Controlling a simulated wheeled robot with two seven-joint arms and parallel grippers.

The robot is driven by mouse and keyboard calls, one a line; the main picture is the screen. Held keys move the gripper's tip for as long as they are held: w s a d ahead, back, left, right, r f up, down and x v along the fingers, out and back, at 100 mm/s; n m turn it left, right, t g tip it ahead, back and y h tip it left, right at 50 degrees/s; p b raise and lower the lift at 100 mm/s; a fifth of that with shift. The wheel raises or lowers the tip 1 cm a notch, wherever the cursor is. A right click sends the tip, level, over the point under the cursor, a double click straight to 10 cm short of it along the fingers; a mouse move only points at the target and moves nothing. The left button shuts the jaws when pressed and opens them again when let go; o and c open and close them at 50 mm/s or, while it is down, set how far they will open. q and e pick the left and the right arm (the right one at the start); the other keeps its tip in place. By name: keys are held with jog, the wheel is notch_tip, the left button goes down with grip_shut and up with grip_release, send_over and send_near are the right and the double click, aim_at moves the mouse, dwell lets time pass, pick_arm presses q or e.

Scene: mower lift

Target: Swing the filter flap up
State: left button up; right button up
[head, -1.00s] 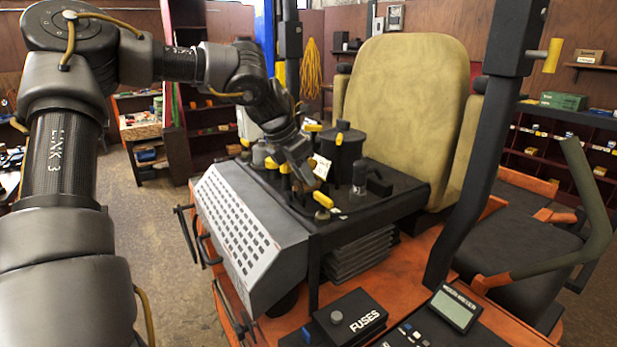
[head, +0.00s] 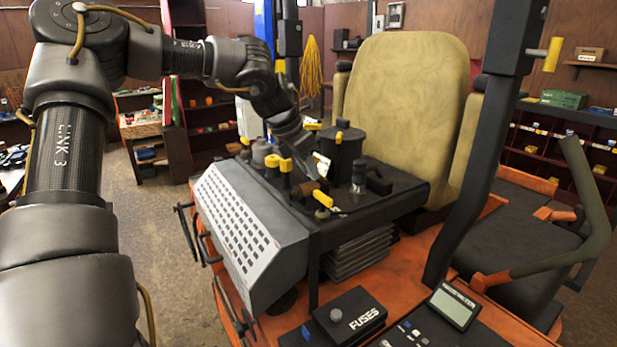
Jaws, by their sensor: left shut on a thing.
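My left gripper (head: 311,167) reaches down from its arm at the left onto the black-topped console. It is shut on a small part there, which its fingers and the parts crowded around it mostly hide. A short brown piece (head: 304,188) shows just below the fingers. A yellow-handled lever (head: 322,197) lies just in front, and another yellow handle (head: 286,164) is to the left. A slotted grey panel (head: 236,226) slopes down the console's front, clear of the gripper. I cannot tell for sure which part is the filter flap. My right gripper is not in view.
A dark canister (head: 343,152) stands close behind the gripper, with a tan seat back (head: 403,110) beyond. A black post (head: 478,165) rises at the right. A black fuse box (head: 350,318) and a small display (head: 454,306) are at the front.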

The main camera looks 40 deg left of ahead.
aim_at(318, 161)
pick_arm(q)
jog(key=shift+w, duration=0.1)
jog(key=shift+w+d+r, duration=0.1)
jog(key=shift+w+r, duration=0.1)
jog(key=shift+w, duration=0.1)
jog(key=shift+w+d+r+p, duration=0.15)
jog(key=shift+w+p, duration=0.1)
jog(key=shift+w, duration=0.15)
jog(key=shift+w+d+r+p, duration=0.1)
jog(key=shift+w+p, duration=0.15)
jog(key=shift+w, duration=0.1)
jog(key=shift+w+f, duration=0.1)
jog(key=shift+w, duration=0.2)
jog(key=shift+w+d, duration=0.3)
jog(key=shift+w, duration=0.35)
jog(key=shift+w+d+f, duration=0.1)
jog(key=shift+w, duration=0.3)
jog(key=o, duration=0.8)
